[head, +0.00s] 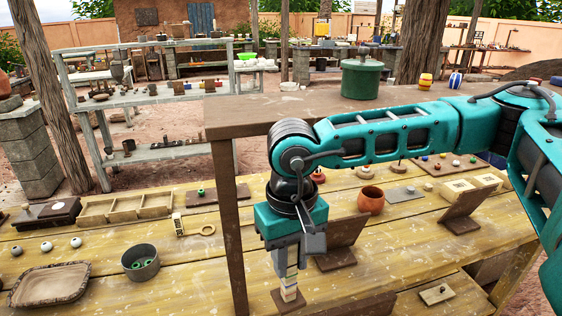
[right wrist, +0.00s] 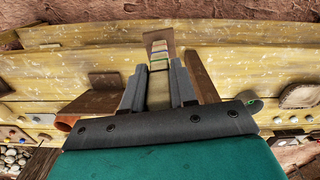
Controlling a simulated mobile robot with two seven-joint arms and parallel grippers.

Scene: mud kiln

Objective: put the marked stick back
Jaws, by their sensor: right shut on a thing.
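My right gripper (head: 285,262) points down over the yellow plank table. Its fingers (right wrist: 158,90) are shut on a pale stick with coloured bands, which shows below the fingers in the head view (head: 289,288) and between them in the right wrist view (right wrist: 159,62). The stick is roughly upright. Its lower end is at a small brown block or plate (head: 289,302) on the table; I cannot tell whether it touches it or sits in it. My left gripper is not in view.
A brown post and shelf (head: 229,215) stand just left of the gripper. A brown slanted stand (head: 340,242) is close on its right. A grey pot (head: 140,262), a stone basin (head: 50,284) and a wooden divided tray (head: 125,207) are at left. A clay pot (head: 371,200) is behind.

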